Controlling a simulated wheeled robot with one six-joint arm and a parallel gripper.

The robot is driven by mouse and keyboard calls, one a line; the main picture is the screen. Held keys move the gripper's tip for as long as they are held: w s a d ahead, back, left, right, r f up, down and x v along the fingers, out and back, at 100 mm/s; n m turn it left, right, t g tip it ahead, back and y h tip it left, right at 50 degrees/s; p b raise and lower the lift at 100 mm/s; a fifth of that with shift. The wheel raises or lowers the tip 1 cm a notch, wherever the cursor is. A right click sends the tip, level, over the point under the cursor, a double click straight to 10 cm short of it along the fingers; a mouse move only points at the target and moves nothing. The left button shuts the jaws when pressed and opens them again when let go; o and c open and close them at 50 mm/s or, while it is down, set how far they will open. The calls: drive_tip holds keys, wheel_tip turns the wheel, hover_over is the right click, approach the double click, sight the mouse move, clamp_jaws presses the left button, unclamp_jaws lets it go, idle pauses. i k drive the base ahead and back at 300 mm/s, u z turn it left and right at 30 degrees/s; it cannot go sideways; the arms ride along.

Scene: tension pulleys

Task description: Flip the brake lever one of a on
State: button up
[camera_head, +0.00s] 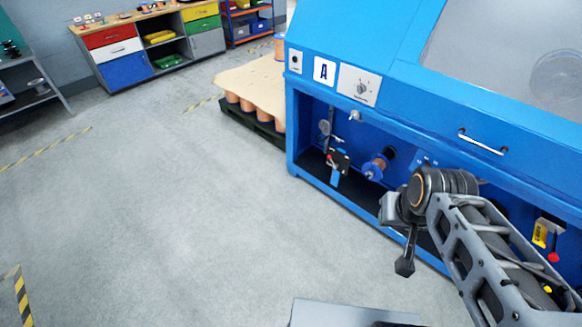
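The blue machine (300,120) carries a white plate with the letter A (324,71). Inside its open lower bay, at the left, is a small black unit (340,160) with a red spot and a blue part below it. A yellow tag (540,233) and a red knob (553,257) sit in the bay at the right. Either could belong to a brake lever; I cannot tell which is lever one. My gripper (404,265) hangs small and dark in front of the bay, between these units and apart from both. Its finger opening cannot be made out.
A copper-coloured spool with blue flanges (376,165) sits in the bay. A pallet with a tan board (255,88) over several copper-coloured cylinders stands left of the machine. Coloured drawers (110,38) line the back wall. The grey floor (180,200) at left is clear.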

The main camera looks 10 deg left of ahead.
sight(336, 166)
drive_tip(key=u, duration=0.5)
drive_tip(key=i, duration=0.7)
drive_tip(key=u, duration=0.6)
drive_tip(key=i, duration=2.1)
drive_tip(key=z, duration=0.4)
